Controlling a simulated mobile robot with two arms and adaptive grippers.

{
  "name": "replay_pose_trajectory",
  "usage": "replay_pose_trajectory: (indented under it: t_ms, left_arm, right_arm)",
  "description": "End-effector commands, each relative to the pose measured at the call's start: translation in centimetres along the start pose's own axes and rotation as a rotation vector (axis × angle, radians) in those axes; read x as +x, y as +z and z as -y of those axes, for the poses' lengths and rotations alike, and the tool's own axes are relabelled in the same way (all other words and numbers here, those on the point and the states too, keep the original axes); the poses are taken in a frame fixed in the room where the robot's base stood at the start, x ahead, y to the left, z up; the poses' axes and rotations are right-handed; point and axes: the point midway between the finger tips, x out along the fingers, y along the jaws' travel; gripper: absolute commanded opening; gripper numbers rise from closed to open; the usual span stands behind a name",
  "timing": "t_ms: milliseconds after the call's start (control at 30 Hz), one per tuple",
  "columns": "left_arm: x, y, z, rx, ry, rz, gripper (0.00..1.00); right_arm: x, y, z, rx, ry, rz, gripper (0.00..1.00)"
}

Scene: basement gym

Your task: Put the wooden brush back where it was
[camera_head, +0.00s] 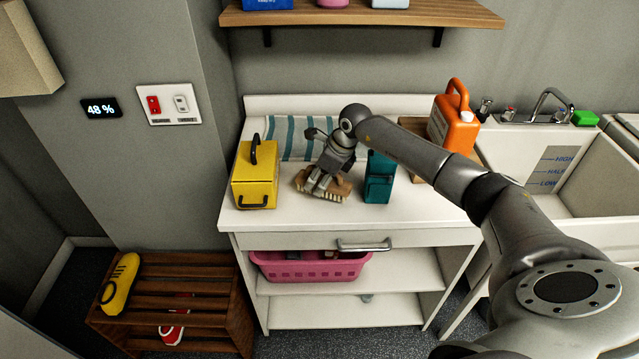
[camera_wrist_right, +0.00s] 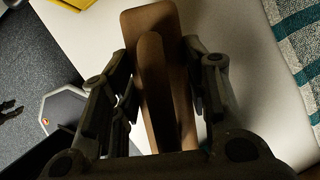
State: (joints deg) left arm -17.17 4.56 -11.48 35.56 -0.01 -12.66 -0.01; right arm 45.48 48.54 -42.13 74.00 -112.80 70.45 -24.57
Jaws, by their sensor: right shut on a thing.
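The wooden brush (camera_head: 336,189) has a brown back and pale bristles pointing down. It is at the front middle of the white counter (camera_head: 290,222), between the yellow box and the teal container. My right gripper (camera_head: 322,180) is shut on it from above. In the right wrist view the brush (camera_wrist_right: 152,20) sits between the two fingers of my gripper (camera_wrist_right: 165,95). I cannot tell whether the bristles touch the counter. My left gripper is not in view.
A yellow box (camera_head: 254,188) stands left of the brush and a teal container (camera_head: 379,180) right of it. A striped towel (camera_head: 290,140) lies behind. An orange jug (camera_head: 455,125) stands at the back right, beside the sink (camera_head: 590,180). A shelf (camera_head: 360,14) hangs above.

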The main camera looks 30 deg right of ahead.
Motion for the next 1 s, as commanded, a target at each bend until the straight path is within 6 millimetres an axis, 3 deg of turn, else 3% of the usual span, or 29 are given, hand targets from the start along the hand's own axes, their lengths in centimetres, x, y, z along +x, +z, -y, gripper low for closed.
replay_pose_trajectory:
  t_ms: [33, 133, 567, 600, 700, 733, 1000]
  left_arm:
    - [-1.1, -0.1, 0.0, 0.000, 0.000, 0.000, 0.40]
    - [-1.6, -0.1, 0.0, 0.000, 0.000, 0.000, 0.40]
    - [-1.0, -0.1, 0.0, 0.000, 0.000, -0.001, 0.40]
    - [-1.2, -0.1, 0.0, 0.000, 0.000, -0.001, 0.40]
    - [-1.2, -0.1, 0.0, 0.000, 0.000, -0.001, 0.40]
    - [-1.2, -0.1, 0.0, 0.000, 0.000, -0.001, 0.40]
    - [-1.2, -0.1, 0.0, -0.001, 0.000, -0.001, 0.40]
  right_arm:
    - [0.4, -0.3, -0.3, 0.002, 0.006, -0.006, 0.12]
    - [1.5, -0.7, -0.3, 0.002, 0.004, -0.004, 0.12]
    - [2.5, -1.2, -0.3, 0.000, 0.002, -0.003, 0.12]
    - [2.4, -1.1, -0.3, 0.000, 0.002, -0.003, 0.47]
    - [2.4, -1.1, -0.3, 0.000, 0.002, -0.003, 0.60]
    - [2.4, -1.1, -0.3, 0.000, 0.002, -0.003, 0.64]
    - [2.3, -1.1, -0.3, 0.000, 0.002, -0.003, 0.64]
